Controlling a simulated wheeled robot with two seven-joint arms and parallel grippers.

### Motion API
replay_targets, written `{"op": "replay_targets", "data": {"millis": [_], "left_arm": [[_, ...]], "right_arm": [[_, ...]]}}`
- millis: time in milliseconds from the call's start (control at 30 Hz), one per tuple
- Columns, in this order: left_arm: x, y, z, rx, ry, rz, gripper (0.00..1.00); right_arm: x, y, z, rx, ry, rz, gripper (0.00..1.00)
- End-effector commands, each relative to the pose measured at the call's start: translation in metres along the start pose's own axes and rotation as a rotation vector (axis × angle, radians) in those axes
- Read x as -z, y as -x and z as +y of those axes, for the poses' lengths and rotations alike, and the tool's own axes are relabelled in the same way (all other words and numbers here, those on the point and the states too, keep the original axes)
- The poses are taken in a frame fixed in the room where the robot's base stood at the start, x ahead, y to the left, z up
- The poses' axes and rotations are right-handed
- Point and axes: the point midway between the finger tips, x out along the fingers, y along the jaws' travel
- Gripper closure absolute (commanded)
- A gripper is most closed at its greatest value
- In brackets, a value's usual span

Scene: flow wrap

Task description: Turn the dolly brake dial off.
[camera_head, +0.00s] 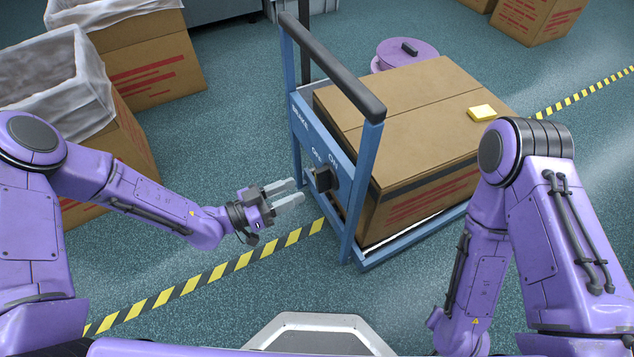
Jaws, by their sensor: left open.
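The dolly (368,150) is a blue frame with a black-gripped push handle, standing ahead of me and right of centre. Its brake dial (324,180) is a black knob on the blue panel below the handle. The panel carries white lettering for the brake, with two position labels just above the knob. I cannot tell for sure which label the knob points at. My left gripper (288,192) is open and empty, its two pale fingers pointing right at the dial, a short gap away from it. My right gripper is not in view; only my right arm shows.
A large closed carton (420,105) rides on the dolly, with a yellow item (482,113) on top. A purple round object (405,52) stands behind it. Open lined cartons (150,65) stand at the left. Yellow-black floor tape (215,272) crosses the clear floor below my left gripper.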

Motion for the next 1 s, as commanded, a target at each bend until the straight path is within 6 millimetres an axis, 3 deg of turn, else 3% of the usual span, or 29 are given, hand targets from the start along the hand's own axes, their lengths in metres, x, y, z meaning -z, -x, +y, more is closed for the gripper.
{"op": "replay_targets", "data": {"millis": [100, 300, 667, 800, 1000], "left_arm": [[-0.004, -0.028, 0.0, -0.003, 0.0, 0.0, 0.57], [-0.003, -0.063, 0.0, -0.001, 0.001, -0.001, 0.57], [-0.001, -0.073, 0.0, 0.001, 0.004, -0.002, 0.57], [-0.001, -0.073, 0.0, 0.002, 0.004, -0.002, 1.0], [-0.001, -0.073, 0.0, 0.002, 0.007, -0.002, 1.0]], "right_arm": [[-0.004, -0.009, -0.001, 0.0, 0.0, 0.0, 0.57], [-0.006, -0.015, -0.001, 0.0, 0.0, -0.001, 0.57], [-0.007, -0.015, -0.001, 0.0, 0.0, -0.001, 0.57], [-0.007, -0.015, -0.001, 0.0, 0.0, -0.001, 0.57], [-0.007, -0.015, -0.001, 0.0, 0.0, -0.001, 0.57]]}}
